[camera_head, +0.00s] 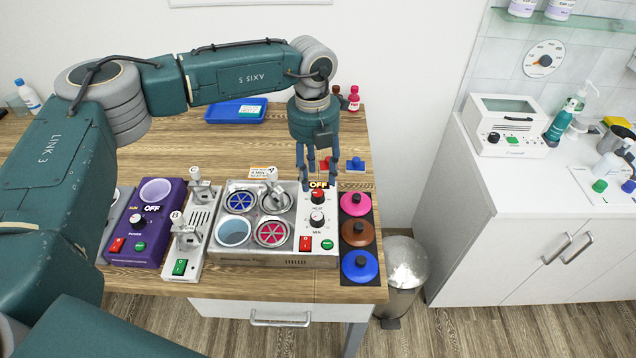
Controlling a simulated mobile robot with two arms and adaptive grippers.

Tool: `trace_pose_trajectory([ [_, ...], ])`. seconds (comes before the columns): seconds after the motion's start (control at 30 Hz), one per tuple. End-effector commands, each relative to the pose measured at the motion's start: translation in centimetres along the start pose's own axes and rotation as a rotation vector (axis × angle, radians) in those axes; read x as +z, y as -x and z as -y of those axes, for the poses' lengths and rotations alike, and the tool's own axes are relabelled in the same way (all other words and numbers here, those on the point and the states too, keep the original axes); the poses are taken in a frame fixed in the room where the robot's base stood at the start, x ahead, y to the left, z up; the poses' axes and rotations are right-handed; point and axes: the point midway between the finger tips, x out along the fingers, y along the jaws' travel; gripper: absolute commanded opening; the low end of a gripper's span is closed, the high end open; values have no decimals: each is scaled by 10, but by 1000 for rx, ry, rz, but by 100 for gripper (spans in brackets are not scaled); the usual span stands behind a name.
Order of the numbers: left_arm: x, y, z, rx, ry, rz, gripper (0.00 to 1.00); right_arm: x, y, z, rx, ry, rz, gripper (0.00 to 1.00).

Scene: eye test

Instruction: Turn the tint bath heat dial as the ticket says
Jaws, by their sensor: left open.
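The tint bath (278,258) is a grey metal unit on the wooden bench, with several round wells. Its heat dial (317,197), a dark knob with a red top, sits under an orange "OFF" display. A second black dial (317,218) marked MIN is below it. A small white and orange ticket (263,172) stands behind the bath; its print is too small to read surely. My left gripper (317,184) is open and points down at the heat dial, with fingers to either side of the display. Whether it touches the dial cannot be told. My right gripper is out of view.
Pink, brown and blue lids (357,235) lie on a black strip right of the bath. A purple heater (157,222) and a clamp unit (190,240) stand left. A blue tray (236,110) and red bottles (353,98) are behind. A bin (404,268) stands beside the bench.

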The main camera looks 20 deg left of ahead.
Motion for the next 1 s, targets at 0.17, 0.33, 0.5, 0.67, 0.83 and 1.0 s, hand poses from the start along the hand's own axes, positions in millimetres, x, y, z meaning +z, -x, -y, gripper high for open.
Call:
trace_pose_trajectory([
  [0.17,-1,-30,1,0,-2,-3,44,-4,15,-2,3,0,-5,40],
  [0.33,0,-48,1,-2,-1,-1,44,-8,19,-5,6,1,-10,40],
  [0.5,0,-54,1,-2,-2,0,44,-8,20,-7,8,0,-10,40],
  [0.67,0,-54,1,-3,-2,1,44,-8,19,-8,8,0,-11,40],
  [0.83,0,-54,1,-3,-2,0,16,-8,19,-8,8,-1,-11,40],
  [1.0,0,-54,2,-3,-2,1,0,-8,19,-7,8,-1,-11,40],
])
